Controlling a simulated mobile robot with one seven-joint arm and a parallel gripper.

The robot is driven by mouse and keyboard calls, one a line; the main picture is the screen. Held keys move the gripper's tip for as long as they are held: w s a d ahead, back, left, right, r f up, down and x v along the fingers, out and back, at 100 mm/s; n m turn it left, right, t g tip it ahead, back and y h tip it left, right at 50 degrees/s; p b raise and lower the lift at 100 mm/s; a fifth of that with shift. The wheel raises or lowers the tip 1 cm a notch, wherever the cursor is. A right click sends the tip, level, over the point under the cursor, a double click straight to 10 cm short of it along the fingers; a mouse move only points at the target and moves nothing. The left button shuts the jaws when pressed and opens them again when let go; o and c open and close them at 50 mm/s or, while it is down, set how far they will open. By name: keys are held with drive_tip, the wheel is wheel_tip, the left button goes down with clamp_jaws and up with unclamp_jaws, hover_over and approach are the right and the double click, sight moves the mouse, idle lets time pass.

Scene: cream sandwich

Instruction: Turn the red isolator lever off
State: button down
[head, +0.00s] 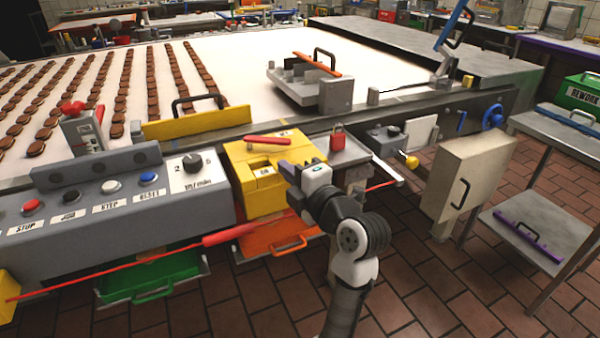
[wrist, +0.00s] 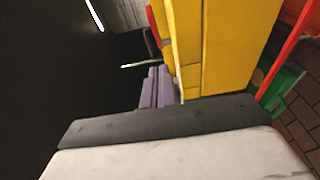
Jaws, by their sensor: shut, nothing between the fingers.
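The red isolator lever (head: 268,141) lies nearly level across the top of the yellow isolator box (head: 237,165) in the head view. A small label on the box front seems to read "ON". My gripper (head: 286,171) is at the right part of the box front, below and right of the lever. Its purple fingers (wrist: 155,88) are shut and empty beside the yellow box (wrist: 228,45) in the wrist view. A red strip at the top of the wrist view may be the lever; I cannot tell. Contact with the box is unclear.
A grey button panel (head: 110,205) stands left of the box. A red padlock (head: 338,137) is to its right. A red pull cord with a red grip (head: 228,236) runs below, above orange (head: 285,243) and green (head: 150,278) trays. Brick floor is open at lower right.

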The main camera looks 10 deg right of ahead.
sight(278, 144)
drive_tip(key=x, duration=0.4)
drive_tip(key=shift+r+p, duration=0.15)
drive_tip(key=shift+p, duration=0.2)
drive_tip(key=shift+w+d+p, duration=0.2)
drive_tip(key=shift+w, duration=0.35)
drive_tip(key=shift+w+d+p, duration=0.2)
drive_tip(key=shift+w, duration=0.4)
drive_tip(key=shift+w+d, duration=0.25)
drive_tip(key=shift+w, duration=0.45)
drive_tip(key=shift+w+d+f+b, duration=0.2)
drive_tip(key=shift+w+f+b, duration=0.1)
drive_tip(key=shift+b, duration=0.35)
drive_tip(key=shift+w+d+r+b, duration=0.1)
drive_tip(key=shift+w+d+b, duration=0.1)
drive_tip(key=shift+b, duration=0.2)
drive_tip(key=shift+r, duration=0.1)
drive_tip(key=shift+a, duration=0.1)
